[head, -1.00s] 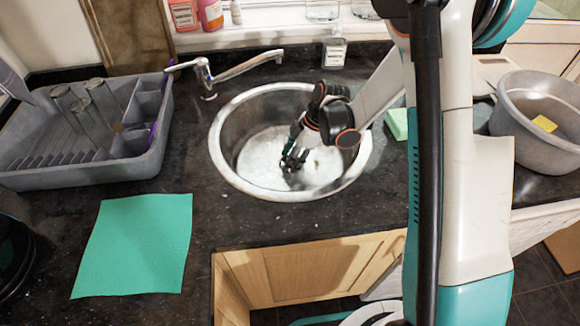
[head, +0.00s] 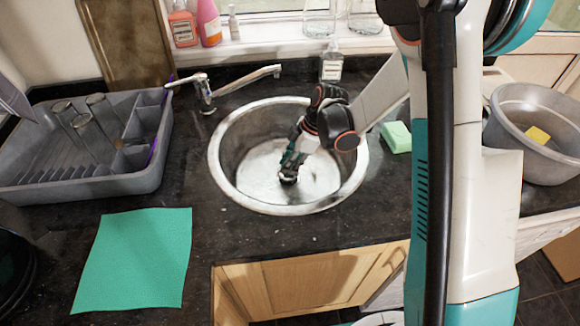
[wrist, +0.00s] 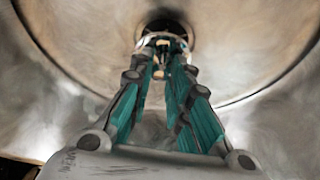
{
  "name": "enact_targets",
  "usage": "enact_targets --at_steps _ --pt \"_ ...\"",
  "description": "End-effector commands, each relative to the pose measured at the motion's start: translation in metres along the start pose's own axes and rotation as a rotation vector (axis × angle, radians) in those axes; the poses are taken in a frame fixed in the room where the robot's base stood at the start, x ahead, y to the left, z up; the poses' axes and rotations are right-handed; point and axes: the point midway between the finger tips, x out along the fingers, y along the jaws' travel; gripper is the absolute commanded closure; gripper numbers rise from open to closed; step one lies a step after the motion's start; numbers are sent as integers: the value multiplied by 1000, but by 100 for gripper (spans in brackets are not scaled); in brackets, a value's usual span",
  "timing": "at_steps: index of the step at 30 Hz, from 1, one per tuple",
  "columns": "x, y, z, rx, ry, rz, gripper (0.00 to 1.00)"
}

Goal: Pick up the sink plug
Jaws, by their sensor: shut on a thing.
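The round metal sink (head: 255,172) is set in the dark worktop. My gripper (head: 288,178) reaches down into it from the right, with its fingertips low near the bottom of the bowl. In the wrist view my gripper (wrist: 163,50) has its fingers drawn together at the tips, shut on the sink plug (wrist: 164,36). The plug shows only as a small pale-rimmed round piece, mostly hidden by the fingers. The dark drain hole (wrist: 168,20) lies just beyond it. I cannot tell whether the plug is clear of the sink bottom.
The tap (head: 235,82) stands behind the sink. A grey dish rack (head: 60,190) with glasses is at left, and a teal cloth (head: 135,260) lies in front of it. A green sponge (head: 397,137) and a grey tub (head: 535,150) are at right. The sink wall surrounds my gripper.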

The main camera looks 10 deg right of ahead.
Motion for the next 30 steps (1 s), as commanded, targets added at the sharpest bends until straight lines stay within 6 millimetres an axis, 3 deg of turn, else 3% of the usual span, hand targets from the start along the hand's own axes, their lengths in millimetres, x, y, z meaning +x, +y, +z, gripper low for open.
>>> enact_targets --at_steps 9,15,21,30 --pt "-85 -1 -35 0 0 0 100" --pt "-126 -1 -52 0 0 0 100" --pt "-148 0 -61 0 0 0 100" --pt "-154 0 -64 0 0 0 100"
